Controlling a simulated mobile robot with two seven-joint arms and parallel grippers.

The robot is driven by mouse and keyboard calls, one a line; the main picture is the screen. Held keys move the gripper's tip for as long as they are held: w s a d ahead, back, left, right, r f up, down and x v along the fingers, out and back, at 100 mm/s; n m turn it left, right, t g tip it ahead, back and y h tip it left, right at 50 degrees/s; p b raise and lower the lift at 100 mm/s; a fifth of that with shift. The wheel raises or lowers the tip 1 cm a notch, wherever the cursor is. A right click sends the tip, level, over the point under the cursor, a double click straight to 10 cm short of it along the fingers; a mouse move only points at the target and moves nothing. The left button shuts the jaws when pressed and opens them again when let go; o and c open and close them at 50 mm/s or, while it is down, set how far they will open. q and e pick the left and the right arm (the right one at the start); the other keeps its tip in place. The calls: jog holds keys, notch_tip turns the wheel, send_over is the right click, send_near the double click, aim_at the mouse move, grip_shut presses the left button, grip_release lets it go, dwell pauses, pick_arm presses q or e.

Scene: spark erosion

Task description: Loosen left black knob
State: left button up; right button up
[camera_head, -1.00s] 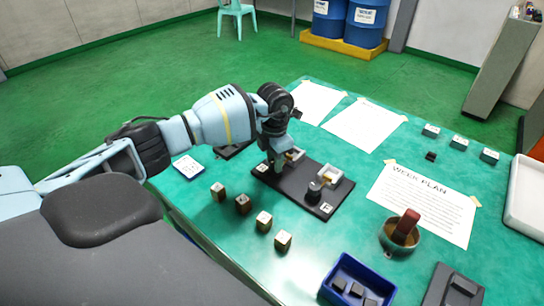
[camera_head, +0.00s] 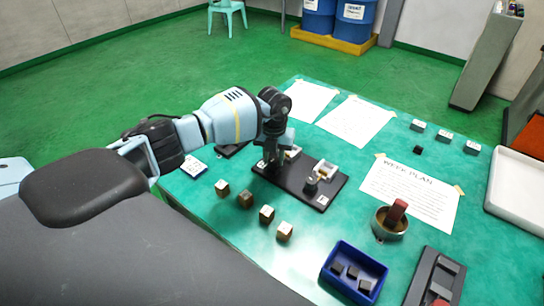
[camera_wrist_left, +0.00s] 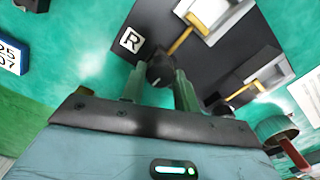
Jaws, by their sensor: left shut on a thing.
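A black fixture plate (camera_head: 296,184) lies on the green table, with a letter label at each end. My left gripper (camera_head: 268,160) points down over its left end in the head view and hides the left black knob there. In the left wrist view the left black knob (camera_wrist_left: 157,73) sits between the two green fingers of my left gripper (camera_wrist_left: 160,88), which is shut on it, beside the R label. The other black knob (camera_head: 311,185) stands at the plate's right end, clear of the gripper; it also shows in the left wrist view (camera_wrist_left: 222,108). My right gripper is out of view.
Several small blocks (camera_head: 266,214) stand in a row before the plate. A blue tray (camera_head: 345,291) with dark pieces and a round pot (camera_head: 390,229) with a reddish-brown handle stand to the right. Paper sheets (camera_head: 355,122) lie behind. A white tray (camera_head: 518,212) is far right.

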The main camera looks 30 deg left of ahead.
aim_at(274, 160)
pick_arm(q)
jog(key=shift+n, duration=0.3)
jog(key=o, duration=1)
jog(key=shift+c, duration=0.2)
notch_tip(274, 160, up, 6)
jog(key=shift+r+p, duration=0.25)
jog(key=shift+p, duration=0.05)
jog(key=shift+r, duration=0.7)
jog(key=shift+f, duration=0.1)
